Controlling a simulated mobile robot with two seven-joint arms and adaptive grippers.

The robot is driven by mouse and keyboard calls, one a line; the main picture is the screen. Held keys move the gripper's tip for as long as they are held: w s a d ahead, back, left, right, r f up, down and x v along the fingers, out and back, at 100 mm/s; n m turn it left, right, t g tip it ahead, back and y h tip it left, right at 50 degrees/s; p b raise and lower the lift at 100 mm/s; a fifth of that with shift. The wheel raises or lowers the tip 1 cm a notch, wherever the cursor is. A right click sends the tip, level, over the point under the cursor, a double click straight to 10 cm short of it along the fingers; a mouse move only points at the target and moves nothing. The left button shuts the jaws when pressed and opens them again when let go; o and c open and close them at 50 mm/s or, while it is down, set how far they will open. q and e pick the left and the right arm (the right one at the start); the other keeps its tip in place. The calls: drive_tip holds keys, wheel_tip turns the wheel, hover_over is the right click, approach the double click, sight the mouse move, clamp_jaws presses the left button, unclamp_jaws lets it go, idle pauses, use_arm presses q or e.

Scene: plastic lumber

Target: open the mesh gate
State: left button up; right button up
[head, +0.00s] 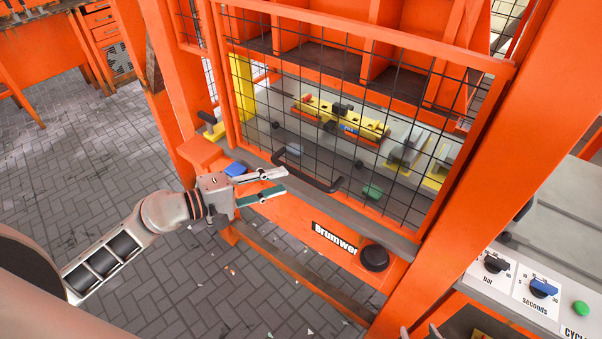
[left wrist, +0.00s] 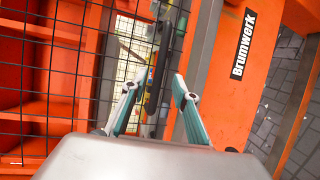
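The mesh gate (head: 345,112) is an orange frame with black wire grid, standing across the press opening; it looks closed. Its black bar handle (head: 310,175) is low on the gate, left of its middle. My left gripper (head: 286,181) is open and empty just left of the handle, fingers pointing towards it. In the left wrist view the fingers (left wrist: 154,86) are spread, with a dark bar, likely the handle (left wrist: 162,60), beyond and between their tips. I cannot tell whether they touch it. Small pale tips at the head view's bottom edge may be my right gripper; most is hidden.
Behind the mesh lie yellow and grey fixtures (head: 345,120). A thick orange post (head: 500,150) stands right of the gate, beside a panel with knobs (head: 520,288). A black round button (head: 374,257) sits below the gate. The paved floor (head: 80,150) at left is clear.

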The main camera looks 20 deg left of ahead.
sight(298, 176)
use_arm(q)
drive_tip(key=p+x, duration=0.1)
drive_tip(key=x, duration=0.6)
drive_tip(key=shift+w+d+p, duration=0.15)
drive_tip(key=shift+w+p, duration=0.05)
drive_tip(key=shift+p, duration=0.1)
clamp_jaws()
